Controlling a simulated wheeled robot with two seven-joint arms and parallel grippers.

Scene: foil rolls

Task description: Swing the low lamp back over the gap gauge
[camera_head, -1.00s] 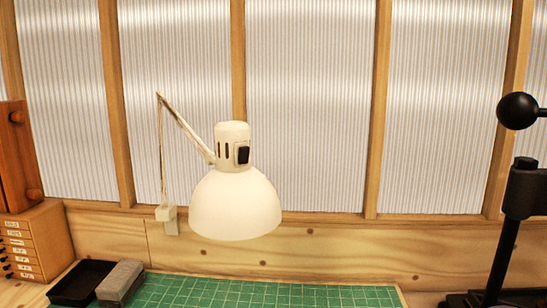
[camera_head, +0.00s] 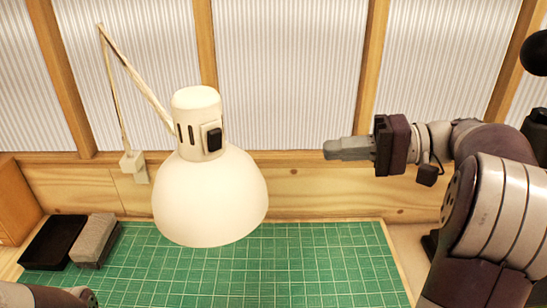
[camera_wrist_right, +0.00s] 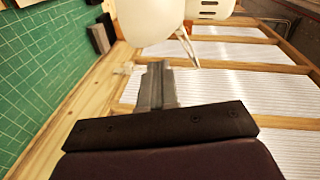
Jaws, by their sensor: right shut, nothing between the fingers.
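The low lamp (camera_head: 212,190) has a cream dome shade and a jointed arm clamped at the back ledge. It hangs over the left part of the green cutting mat. My right gripper (camera_head: 328,149) is shut and empty, to the right of the shade and apart from it, pointing left. In the right wrist view the shade (camera_wrist_right: 150,18) shows at the top, beyond the shut fingers (camera_wrist_right: 157,70). I cannot make out the gap gauge in these frames. Of my left arm only a piece shows at the bottom left; its gripper is out of view.
The green gridded mat (camera_head: 300,265) covers the bench and is clear to the right of the lamp. A black tray (camera_head: 52,243) and a grey block (camera_head: 95,238) lie at the left. A ribbed window wall with wooden posts (camera_head: 375,60) stands behind.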

